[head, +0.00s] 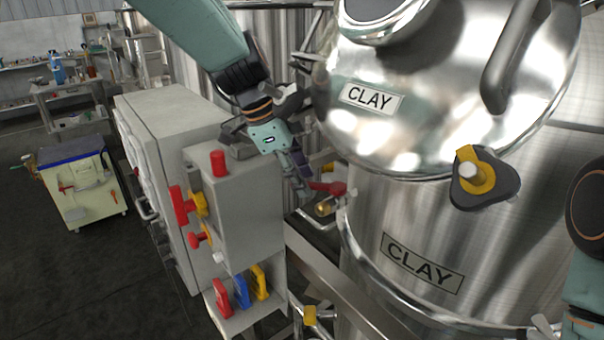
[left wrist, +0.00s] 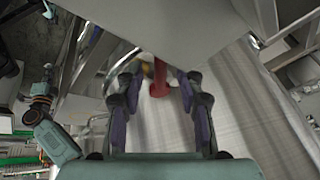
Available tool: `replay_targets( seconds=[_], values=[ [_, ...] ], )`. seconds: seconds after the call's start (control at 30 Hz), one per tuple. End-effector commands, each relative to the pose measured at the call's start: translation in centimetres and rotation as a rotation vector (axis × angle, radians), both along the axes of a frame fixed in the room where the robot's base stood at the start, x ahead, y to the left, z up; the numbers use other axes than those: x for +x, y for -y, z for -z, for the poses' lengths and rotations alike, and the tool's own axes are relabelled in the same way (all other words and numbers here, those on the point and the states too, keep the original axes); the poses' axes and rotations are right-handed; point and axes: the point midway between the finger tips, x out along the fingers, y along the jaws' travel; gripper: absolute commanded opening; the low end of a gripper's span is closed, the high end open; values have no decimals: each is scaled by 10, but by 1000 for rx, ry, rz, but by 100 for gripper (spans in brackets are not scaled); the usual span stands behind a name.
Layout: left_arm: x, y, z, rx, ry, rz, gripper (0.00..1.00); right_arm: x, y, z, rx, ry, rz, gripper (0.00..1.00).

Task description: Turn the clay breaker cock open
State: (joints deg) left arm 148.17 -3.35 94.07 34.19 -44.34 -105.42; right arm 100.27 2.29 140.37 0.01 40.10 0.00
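The cock is a small brass valve (head: 323,208) with a red handle (head: 328,187) on the side of the steel clay tank (head: 400,215), under its lid. My left gripper (head: 302,186) reaches down from the upper left, its fingertips close to the left end of the handle. In the left wrist view, my left gripper (left wrist: 160,88) is open, and the red handle (left wrist: 160,80) shows between and just past its fingers. I cannot tell if they touch. My right arm shows at the right edge of the head view; its fingers are not clear.
A grey control box (head: 250,215) with red, yellow and blue controls stands left of the cock. The tank's lid (head: 455,90) bulges above it, with a yellow and black knob (head: 472,178). A rail (head: 325,275) runs below. A cart (head: 80,190) stands far left.

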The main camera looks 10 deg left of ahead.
Motion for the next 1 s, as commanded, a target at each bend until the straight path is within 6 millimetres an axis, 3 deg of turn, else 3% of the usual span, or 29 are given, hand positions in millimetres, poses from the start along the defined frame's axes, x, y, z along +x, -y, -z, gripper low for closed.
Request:
replay_targets(
  seconds=[0.6, 1.0],
  values=[
    [-23, -37, -97, -1, 5, -1, 37, 0, 0, 0, 0, 0, 0, 0],
    [-26, -42, -107, -1, 2, -1, 37, 0, 0, 0, 0, 0, 0, 0]
  ],
)
